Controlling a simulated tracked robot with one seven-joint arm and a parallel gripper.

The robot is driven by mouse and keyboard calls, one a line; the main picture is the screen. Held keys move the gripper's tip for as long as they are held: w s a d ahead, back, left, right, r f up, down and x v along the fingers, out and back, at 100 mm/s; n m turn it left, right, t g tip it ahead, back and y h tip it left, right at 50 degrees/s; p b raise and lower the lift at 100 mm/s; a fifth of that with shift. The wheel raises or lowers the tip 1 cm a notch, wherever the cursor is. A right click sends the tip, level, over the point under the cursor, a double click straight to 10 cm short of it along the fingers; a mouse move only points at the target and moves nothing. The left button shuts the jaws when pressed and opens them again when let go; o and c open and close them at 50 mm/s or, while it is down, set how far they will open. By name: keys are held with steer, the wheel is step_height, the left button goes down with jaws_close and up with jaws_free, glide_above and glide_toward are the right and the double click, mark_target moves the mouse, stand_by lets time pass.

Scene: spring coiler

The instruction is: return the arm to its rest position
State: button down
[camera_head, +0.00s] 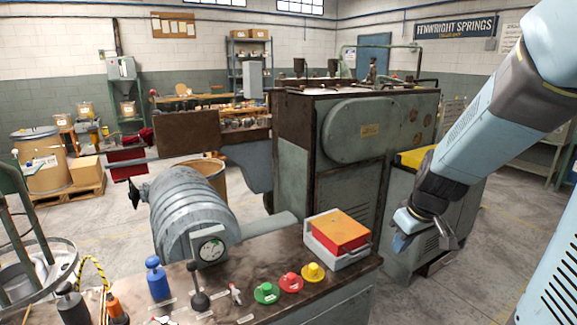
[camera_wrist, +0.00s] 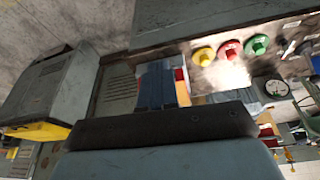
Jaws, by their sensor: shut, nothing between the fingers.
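My arm comes in from the right of the head view, pale blue with a dark wrist, and angles down to the left. My gripper (camera_head: 403,241) hangs at its end, in the air to the right of the bench and in front of the grey-green machine cabinet. It is shut and empty. In the wrist view the gripper (camera_wrist: 157,82) shows as blue fingers close together, past a dark bar. Nothing is held between them.
A bench (camera_head: 345,291) at the front carries green (camera_head: 266,293), red (camera_head: 291,282) and yellow (camera_head: 313,271) knobs, a dial (camera_head: 209,249) and a red-orange box (camera_head: 340,231). The large coiler cabinet (camera_head: 335,150) stands behind. Grey floor (camera_head: 480,275) is open at the lower right.

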steer(key=s+a+r+m+t, duration=0.1)
steer(key=s+r+m, duration=0.1)
steer(key=s+r, duration=0.4)
steer(key=s+a+r+m+t+h, duration=0.1)
steer(key=s+a+r+m, duration=0.1)
steer(key=s+r, duration=0.5)
steer(key=shift+s+a+r+m, duration=0.2)
steer(key=shift+a+r+m, duration=0.1)
steer(key=shift+r, duration=0.45)
